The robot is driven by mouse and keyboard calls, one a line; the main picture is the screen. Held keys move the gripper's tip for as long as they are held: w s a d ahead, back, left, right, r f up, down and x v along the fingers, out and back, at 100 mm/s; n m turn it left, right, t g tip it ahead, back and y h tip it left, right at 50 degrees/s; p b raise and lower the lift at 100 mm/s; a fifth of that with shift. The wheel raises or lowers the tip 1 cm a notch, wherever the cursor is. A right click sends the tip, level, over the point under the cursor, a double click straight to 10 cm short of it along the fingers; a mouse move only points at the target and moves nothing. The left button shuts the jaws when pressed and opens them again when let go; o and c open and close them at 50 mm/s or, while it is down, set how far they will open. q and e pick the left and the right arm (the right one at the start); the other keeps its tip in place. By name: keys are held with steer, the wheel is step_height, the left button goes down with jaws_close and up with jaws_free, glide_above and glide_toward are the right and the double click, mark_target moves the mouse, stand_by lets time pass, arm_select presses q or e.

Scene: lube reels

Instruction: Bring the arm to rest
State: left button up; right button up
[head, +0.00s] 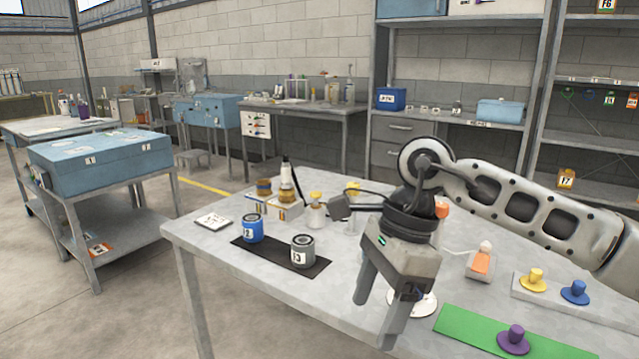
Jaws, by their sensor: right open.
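My right arm comes in from the right side of the head view, over the grey workbench (215,255). My right gripper (374,318) points down, its two fingers apart with nothing between them. It is above the front part of the bench, right of the grey can marked 3 (303,251). A white round dish (420,303) lies behind the fingers, partly hidden by them. My left gripper does not show.
A blue can (252,228) shares a black mat (282,259) with the grey can. A green mat (470,333) holds a purple reel (514,339). Yellow (533,279) and blue (575,291) reels sit on a grey plate. An orange-labelled bottle (481,262) stands near the arm.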

steer(key=s+a+r+m+g+y, duration=0.25)
steer(key=s+a+y, duration=0.25)
steer(key=a+y, duration=0.25)
steer(key=s+a+r+m+g+y, duration=0.1)
steer(key=s+a+m+g+y, duration=0.25)
steer(key=s+a+y, duration=0.35)
steer(key=w+d+f+m+t+y+p, duration=0.1)
steer(key=w+d+m+t, duration=0.25)
steer(key=m+t, duration=0.85)
steer(key=w+d+f+m+t+y+p, duration=0.15)
steer(key=w+m+t, duration=0.35)
steer(key=m+t, duration=0.65)
steer(key=d+f+m+t+h, duration=0.2)
steer(key=d+f+m+h, duration=0.8)
steer(key=m, duration=0.5)
steer(key=s+d+f+m+g+h, duration=0.3)
steer(key=s+f+m, duration=0.2)
steer(key=f, duration=0.3)
steer(key=s+d+f+m+g+h, duration=0.3)
steer(key=s+f+m+g, duration=0.1)
steer(key=s+f+m, duration=0.1)
step_height(320, 180, down, 3)
steer(key=shift+s+r+h, duration=0.1)
steer(key=shift+s+h, duration=0.3)
steer(key=shift+s, duration=0.3)
